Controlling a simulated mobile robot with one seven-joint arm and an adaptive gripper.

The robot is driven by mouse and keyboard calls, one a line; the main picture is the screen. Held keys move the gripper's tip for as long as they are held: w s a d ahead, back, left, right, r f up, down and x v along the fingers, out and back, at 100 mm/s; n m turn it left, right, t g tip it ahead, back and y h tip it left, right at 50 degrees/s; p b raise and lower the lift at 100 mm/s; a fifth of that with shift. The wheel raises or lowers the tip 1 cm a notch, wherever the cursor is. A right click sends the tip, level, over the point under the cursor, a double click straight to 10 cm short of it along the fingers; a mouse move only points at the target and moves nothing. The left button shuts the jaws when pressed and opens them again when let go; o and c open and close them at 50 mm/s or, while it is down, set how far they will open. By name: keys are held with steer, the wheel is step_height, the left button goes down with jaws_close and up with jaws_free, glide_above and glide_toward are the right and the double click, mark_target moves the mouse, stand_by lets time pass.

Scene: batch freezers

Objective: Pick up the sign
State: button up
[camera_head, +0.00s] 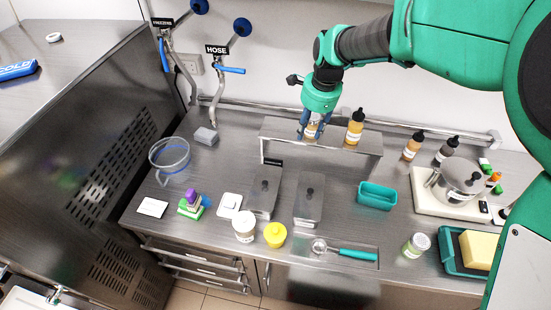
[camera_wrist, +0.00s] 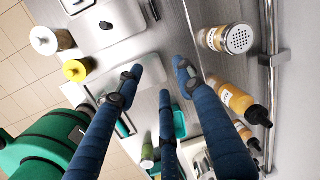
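Several things could be the sign; I cannot tell which one is meant. A white card (camera_head: 152,207) lies flat at the counter's front left. A blue piece with white lettering (camera_head: 17,70) lies on the steel top at far left. A small dark label (camera_head: 272,162) is by the shelf's left end. My gripper (camera_head: 314,132) is over the raised shelf, by a shaker jar (camera_wrist: 225,38). In the wrist view its three blue fingers (camera_wrist: 158,77) are spread with nothing between them.
The raised steel shelf (camera_head: 340,136) also holds a yellow bottle (camera_head: 355,127). The counter's back left is mostly clear.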

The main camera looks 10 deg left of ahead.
steer(key=w+a+f+m+g, duration=0.1)
steer(key=w+a+f+m, duration=0.3)
steer(key=a+f, duration=0.6)
step_height(320, 180, down, 2)
steer(key=shift+a+f+p, duration=0.1)
steer(key=shift+a+p, duration=0.15)
steer(key=shift+p, duration=0.1)
glide_above(273, 164)
steer(key=d, duration=0.1)
step_height(273, 164, down, 8)
steer(key=shift+s+r+b, duration=0.15)
steer(key=shift+b, duration=0.25)
steer(key=shift+f, duration=0.4)
steer(key=shift+a+f+b, duration=0.2)
steer(key=shift+f, duration=1.1)
steer(key=shift+a+f+b, duration=0.2)
steer(key=shift+f, duration=1.1)
jaws_close()
